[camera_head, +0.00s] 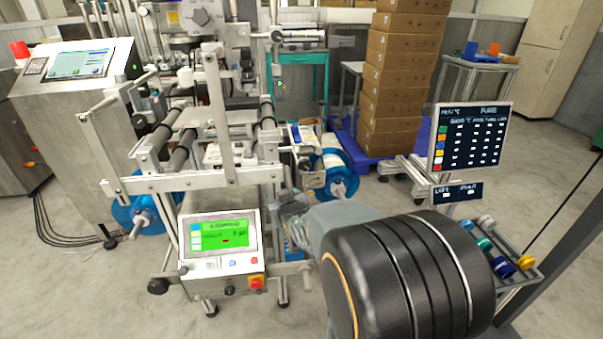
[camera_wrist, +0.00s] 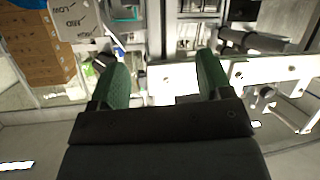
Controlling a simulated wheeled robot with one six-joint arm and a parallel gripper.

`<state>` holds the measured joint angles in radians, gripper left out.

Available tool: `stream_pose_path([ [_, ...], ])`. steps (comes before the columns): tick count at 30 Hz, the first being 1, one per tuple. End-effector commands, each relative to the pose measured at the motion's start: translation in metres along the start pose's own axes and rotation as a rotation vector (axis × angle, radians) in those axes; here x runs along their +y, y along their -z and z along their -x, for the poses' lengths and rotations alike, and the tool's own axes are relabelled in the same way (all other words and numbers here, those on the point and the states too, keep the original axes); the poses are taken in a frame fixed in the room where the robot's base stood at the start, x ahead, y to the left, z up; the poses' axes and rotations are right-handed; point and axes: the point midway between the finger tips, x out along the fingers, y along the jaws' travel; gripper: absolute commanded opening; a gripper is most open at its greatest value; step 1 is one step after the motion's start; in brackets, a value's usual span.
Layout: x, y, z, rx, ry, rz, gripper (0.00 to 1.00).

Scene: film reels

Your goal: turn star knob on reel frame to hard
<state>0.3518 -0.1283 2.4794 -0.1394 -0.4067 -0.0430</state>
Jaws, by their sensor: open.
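The reel frame (camera_head: 185,182) is a pale metal machine frame with rollers and blue reels (camera_head: 333,172), left of centre in the head view. Its light rail (camera_wrist: 160,82) crosses the wrist view behind the fingers. My arm hides most of the gripper in the head view.
A control panel with a green screen (camera_head: 224,237) and a red button stands low on the frame's front. Stacked cartons (camera_head: 402,80) stand behind. A dark display (camera_head: 470,138) and a rack of coloured rolls (camera_head: 505,258) are at the right. Open floor lies at the front left.

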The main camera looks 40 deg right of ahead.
Motion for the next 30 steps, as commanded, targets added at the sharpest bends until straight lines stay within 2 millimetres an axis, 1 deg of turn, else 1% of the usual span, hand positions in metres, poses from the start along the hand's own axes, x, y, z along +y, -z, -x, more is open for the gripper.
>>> stream_pose_path([
  [1,0.013,-0.015,-0.015,0.082,-0.034,-0.001,0.72],
  [4,0.036,-0.016,-0.025,0.261,-0.086,0.008,0.72],
  [9,0.064,-0.021,-0.026,0.502,-0.153,0.029,0.72],
  [12,0.074,-0.024,-0.022,0.603,-0.180,0.038,0.72],
  [17,0.083,-0.026,-0.016,0.700,-0.206,0.049,0.72],
  [20,0.086,-0.022,-0.018,0.729,-0.213,0.053,0.72],
  [23,0.088,-0.015,-0.025,0.738,-0.214,0.054,0.72],
  [30,0.096,0.016,-0.058,0.739,-0.214,0.054,0.72],
])
